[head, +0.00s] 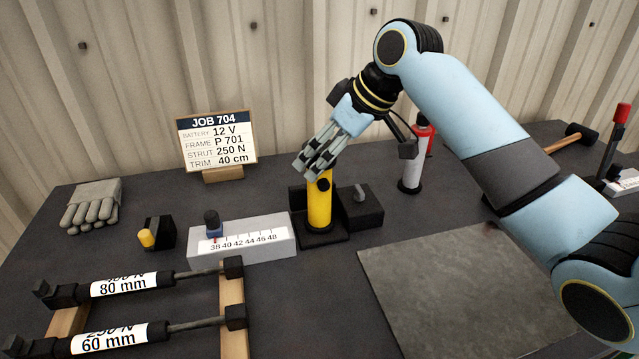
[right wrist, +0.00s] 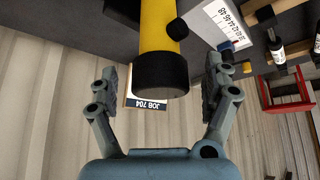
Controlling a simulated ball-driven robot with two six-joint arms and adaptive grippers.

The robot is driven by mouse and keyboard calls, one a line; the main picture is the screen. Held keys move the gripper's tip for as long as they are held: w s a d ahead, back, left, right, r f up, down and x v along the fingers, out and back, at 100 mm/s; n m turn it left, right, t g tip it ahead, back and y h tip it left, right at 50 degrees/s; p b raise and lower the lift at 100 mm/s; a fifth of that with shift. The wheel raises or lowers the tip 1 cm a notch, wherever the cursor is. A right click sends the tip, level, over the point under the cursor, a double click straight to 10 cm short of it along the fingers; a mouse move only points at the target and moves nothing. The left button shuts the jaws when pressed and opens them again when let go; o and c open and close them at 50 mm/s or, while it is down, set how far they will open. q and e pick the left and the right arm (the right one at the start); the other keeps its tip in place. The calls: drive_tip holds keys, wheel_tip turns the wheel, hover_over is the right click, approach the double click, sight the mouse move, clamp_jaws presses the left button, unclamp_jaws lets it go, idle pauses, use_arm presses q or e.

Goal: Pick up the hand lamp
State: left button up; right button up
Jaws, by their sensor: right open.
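The hand lamp appears to be the yellow cylinder (head: 319,207), standing upright in a black holder (head: 318,238) at the middle of the bench. Its upper end is partly hidden by my right gripper (head: 318,160), which comes down over it from above. In the right wrist view the yellow lamp body (right wrist: 160,28) with its black end cap lies between the two spread fingers of my right gripper (right wrist: 162,88). Gaps show on both sides, so the fingers look apart from it. My left gripper is not in view.
Beside the lamp stand a black box (head: 360,207), a grey scale block (head: 243,240) and a white-and-red cylinder (head: 412,170). The job sign (head: 216,142) is behind. Two struts (head: 120,285) lie front left. A grey mat (head: 465,290) is bare at front right.

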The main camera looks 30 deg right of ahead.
drive_tip(key=shift+x, duration=0.95)
drive_tip(key=shift+r, duration=0.1)
clamp_jaws()
